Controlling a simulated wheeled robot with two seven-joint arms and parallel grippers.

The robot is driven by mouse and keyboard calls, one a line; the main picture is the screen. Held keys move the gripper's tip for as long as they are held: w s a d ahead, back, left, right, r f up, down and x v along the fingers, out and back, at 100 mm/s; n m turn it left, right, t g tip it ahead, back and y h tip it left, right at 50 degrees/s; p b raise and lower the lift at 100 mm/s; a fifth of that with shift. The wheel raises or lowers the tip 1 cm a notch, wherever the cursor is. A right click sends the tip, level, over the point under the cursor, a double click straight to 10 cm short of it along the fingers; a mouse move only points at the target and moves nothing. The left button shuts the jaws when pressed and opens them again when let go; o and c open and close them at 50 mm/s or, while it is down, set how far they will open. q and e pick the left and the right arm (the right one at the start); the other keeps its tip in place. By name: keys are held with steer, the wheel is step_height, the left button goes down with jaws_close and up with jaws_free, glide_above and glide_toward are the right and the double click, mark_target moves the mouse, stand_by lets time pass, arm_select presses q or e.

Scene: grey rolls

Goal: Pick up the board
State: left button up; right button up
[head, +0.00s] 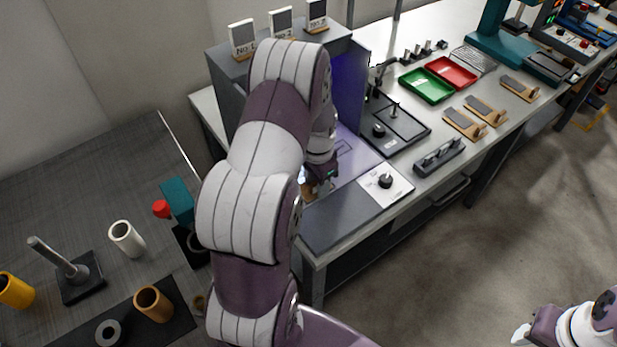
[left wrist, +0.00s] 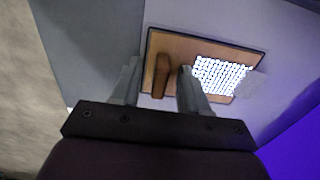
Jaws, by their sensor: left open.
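The board is a tan rectangular plate with a brown upright grip bar and a grid of bright white dots, seen in the left wrist view (left wrist: 205,48). It lies on a pale surface. My left gripper (left wrist: 160,70) is open, with one finger on each side of the brown bar; I cannot tell whether either finger touches it. In the head view my left arm reaches into the grey booth, and its gripper (head: 322,176) is partly hidden over a small brown part of the board (head: 308,189). My right gripper (head: 522,334) is at the lower right, away from the board; its jaws are unclear.
The grey booth (head: 359,75) has a wall close to my left arm and numbered cards on top. A knob panel (head: 395,191) sits in front right. Green (head: 427,86) and red (head: 451,72) trays stand farther along the bench. A side table (head: 95,185) holds several cylinders.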

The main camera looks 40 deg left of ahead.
arm_select(q)
steer(key=shift+s, duration=0.1)
steer(key=shift+s+a+r, duration=0.1)
steer(key=shift+s, duration=0.05)
steer(key=c, duration=0.4)
jaws_close()
